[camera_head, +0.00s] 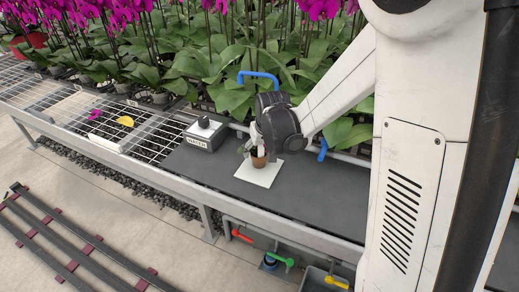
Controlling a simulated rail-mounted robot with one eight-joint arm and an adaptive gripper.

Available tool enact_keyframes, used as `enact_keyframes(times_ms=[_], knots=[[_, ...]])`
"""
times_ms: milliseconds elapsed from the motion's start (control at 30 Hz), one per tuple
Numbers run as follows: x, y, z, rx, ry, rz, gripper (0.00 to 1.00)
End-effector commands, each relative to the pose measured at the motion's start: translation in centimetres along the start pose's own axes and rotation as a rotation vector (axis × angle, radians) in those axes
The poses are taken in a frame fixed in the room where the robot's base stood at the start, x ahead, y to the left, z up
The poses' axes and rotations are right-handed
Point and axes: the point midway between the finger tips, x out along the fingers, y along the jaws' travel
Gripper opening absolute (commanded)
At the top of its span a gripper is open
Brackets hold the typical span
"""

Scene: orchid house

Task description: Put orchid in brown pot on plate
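A small brown pot (259,162) shows on or just over a square white plate (256,177) on the dark bench top. A bit of green leaf (243,149) shows at its upper left; the rest of the orchid is hidden by my gripper. My gripper (255,149) points down right at the pot, with a light finger beside it. Whether the fingers are closed on the pot, and whether the pot touches the plate, is too small to tell.
A grey box with a black knob (204,124) stands left of the plate. A yellow piece (125,122) and a magenta piece (95,114) lie on the wire bench. Tall magenta orchids (190,60) crowd behind. Dark bench top right of the plate (325,190) is clear.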

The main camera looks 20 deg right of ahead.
Motion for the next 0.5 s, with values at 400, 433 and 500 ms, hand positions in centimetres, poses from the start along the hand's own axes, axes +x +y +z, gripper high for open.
enact_keyframes(times_ms=[400, 433, 500], knots=[[-0.03, 0.0, -0.01, 0.0, 0.0, 0.0, 0.81], [-0.09, 0.0, -0.04, 0.0, 0.0, 0.0, 0.81], [-0.35, 0.0, -0.14, 0.0, 0.0, 0.0, 0.81]])
